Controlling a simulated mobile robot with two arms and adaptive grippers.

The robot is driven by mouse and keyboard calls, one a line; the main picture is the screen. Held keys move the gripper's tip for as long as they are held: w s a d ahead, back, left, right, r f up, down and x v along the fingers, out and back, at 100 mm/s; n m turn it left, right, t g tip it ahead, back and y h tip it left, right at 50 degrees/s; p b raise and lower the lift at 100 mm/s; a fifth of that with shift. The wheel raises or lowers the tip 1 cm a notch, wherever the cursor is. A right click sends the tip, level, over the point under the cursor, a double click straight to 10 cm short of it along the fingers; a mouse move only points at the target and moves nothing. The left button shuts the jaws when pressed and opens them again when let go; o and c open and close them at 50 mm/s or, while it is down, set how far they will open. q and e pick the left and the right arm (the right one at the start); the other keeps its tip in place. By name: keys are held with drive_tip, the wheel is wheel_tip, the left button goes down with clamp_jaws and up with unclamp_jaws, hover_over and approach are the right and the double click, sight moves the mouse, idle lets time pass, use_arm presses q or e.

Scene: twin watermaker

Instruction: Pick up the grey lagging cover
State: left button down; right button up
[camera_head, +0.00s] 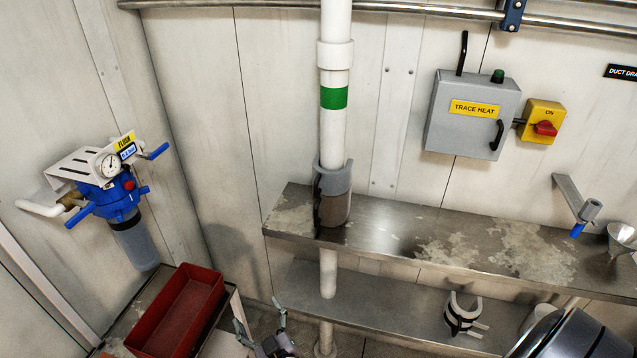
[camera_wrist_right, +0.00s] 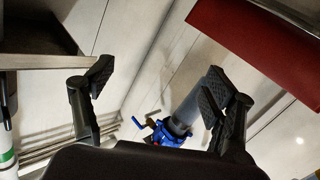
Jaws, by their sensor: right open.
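The grey lagging cover (camera_head: 335,192) is an open-sided sleeve around the lower part of the white vertical pipe (camera_head: 334,130). It stands upright where the pipe meets the upper metal shelf (camera_head: 400,225); its lower part looks dark and brownish. My right gripper (camera_head: 261,318) is at the bottom of the head view, below and left of the cover and apart from it. Its two fingers are spread with nothing between them. They also show in the right wrist view (camera_wrist_right: 158,84), where the cover is not visible. My left gripper is not in view.
A red tray (camera_head: 158,338) sits on a stand at the lower left. A blue filter unit (camera_head: 115,195) is on the left wall. A white-and-black clip (camera_head: 462,316) lies on the lower shelf (camera_head: 390,310). A funnel (camera_head: 619,238) and wall bracket (camera_head: 572,198) are at the right.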

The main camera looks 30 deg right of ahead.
sight(323, 195)
drive_tip(key=w+d+r+m+t+h, duration=0.2)
drive_tip(key=w+r+m+h, duration=0.15)
drive_tip(key=r, duration=0.75)
drive_tip(key=s+d+r+m+g+h+b, duration=0.2)
drive_tip(key=d+r+m+g+h, duration=0.3)
drive_tip(key=r, duration=0.3)
drive_tip(key=s+d+r+m+g+h+b, duration=0.1)
drive_tip(key=d+r+m+g+h, duration=0.2)
drive_tip(key=r+m+g+h, duration=0.4)
drive_tip(key=shift+n+t+y, duration=0.45)
drive_tip(key=shift+n+t, duration=0.2)
drive_tip(key=shift+t, duration=0.05)
drive_tip(key=p+x, duration=0.1)
drive_tip(key=x, duration=0.4)
drive_tip(key=p+x, duration=0.1)
drive_tip(key=x, duration=0.5)
drive_tip(key=r+p+x, duration=0.1)
drive_tip(key=x, duration=0.5)
drive_tip(key=shift+s+d, duration=0.1)
drive_tip(key=shift+s, duration=0.15)
drive_tip(key=shift+c, duration=0.4)
drive_tip(key=c, duration=1.1)
